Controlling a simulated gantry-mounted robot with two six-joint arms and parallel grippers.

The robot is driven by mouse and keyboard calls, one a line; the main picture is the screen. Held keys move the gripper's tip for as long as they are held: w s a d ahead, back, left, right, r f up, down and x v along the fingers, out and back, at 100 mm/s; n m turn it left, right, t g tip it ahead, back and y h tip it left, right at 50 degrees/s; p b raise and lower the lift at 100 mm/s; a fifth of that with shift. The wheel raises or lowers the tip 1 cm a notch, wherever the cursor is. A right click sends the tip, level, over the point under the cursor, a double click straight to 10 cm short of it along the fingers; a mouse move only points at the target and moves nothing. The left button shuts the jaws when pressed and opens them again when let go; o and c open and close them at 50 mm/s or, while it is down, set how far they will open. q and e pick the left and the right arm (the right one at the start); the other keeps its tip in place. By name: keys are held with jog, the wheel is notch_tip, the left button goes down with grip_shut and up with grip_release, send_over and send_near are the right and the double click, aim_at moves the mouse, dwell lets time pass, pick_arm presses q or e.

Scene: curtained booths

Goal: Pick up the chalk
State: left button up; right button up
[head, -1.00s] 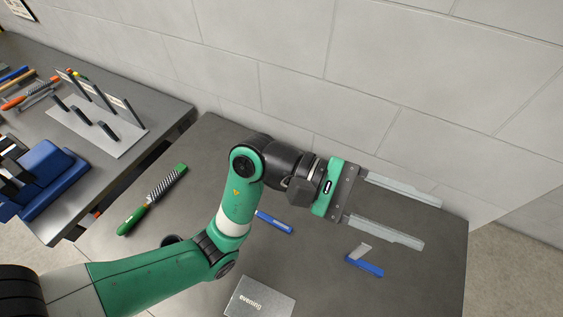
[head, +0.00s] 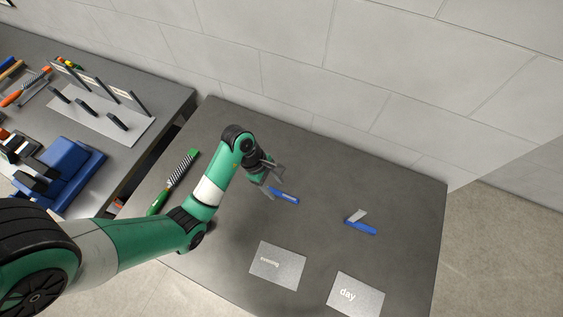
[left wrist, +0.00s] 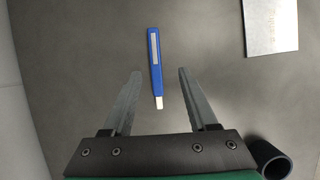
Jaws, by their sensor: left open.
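A slim blue stick (head: 285,196) with a pale strip and a white tip lies on the dark table; it looks like a chalk in a blue holder, but I cannot be sure. In the left wrist view the stick (left wrist: 155,60) points its white tip towards my gripper. My left gripper (head: 273,177) is open and empty just left of the stick. In the left wrist view its fingers (left wrist: 159,75) show on either side of the stick's near part; their height above it is unclear. A second blue piece (head: 361,228) with a pale flat part lies further right. My right gripper is out of view.
Grey cards marked "evening" (head: 278,265) and "day" (head: 355,296) lie at the table's front. A side table (head: 176,100) holds tools and a blue device (head: 62,172). A block wall stands behind.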

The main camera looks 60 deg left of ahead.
aim_at(283, 195)
pick_arm(q)
jog(key=shift+w+d+f, duration=0.15)
jog(key=shift+f, duration=0.25)
jog(key=x, duration=0.2)
jog(key=b+x, duration=0.1)
jog(key=x, duration=0.1)
jog(key=shift+w+f+b, duration=0.25)
jog(key=shift+f+b, duration=0.05)
jog(key=shift+w+f, duration=0.1)
jog(key=shift+f, duration=0.2)
grip_shut()
